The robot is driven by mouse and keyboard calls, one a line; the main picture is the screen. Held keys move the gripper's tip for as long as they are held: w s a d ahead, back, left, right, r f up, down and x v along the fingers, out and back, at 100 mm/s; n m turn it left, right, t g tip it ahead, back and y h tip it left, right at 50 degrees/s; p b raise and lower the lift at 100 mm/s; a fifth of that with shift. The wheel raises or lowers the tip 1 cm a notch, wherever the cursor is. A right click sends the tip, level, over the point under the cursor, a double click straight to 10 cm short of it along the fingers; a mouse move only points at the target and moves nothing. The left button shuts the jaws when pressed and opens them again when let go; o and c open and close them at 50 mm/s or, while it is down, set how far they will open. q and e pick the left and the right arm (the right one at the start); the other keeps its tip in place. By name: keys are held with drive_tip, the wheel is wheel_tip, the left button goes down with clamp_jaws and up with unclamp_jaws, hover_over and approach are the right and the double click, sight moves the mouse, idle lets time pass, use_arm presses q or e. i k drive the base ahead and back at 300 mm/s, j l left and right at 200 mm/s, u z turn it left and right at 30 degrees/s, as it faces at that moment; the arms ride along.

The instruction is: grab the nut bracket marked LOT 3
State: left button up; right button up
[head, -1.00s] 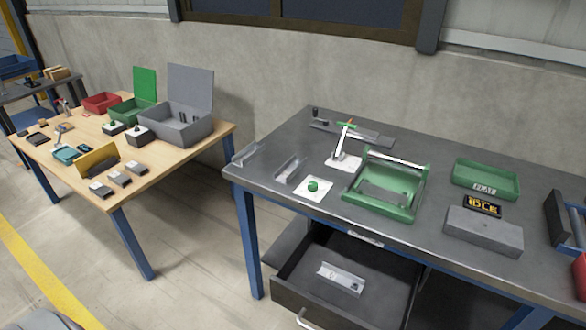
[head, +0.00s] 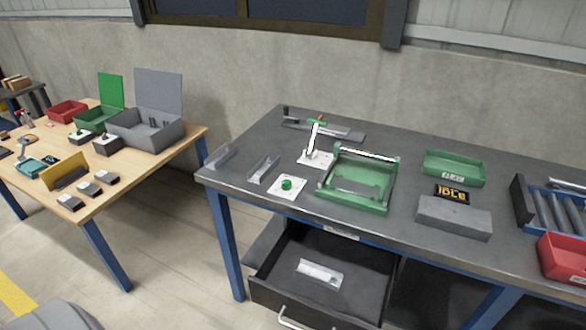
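Several metal channel brackets show in the head view, and I cannot read a LOT mark on any of them. One bracket (head: 221,156) lies at the left edge of the dark workbench. A second bracket (head: 263,168) lies to its right. A third bracket (head: 320,273) lies in the open drawer (head: 268,258) under the bench, with small marks on it too small to read. I cannot tell which one is LOT 3. Neither of my grippers is in view.
A wooden table (head: 90,212) stands left.

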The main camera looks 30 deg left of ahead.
sight(264, 167)
drive_tip(key=j+z, duration=0.4)
drive_tip(key=i+j+z, duration=0.1)
drive_tip(key=j+z, duration=0.6)
drive_tip(key=z, duration=0.15)
drive_tip(key=k+j+z, duration=0.15)
drive_tip(key=j+z, duration=0.3)
drive_tip(key=l, duration=0.1)
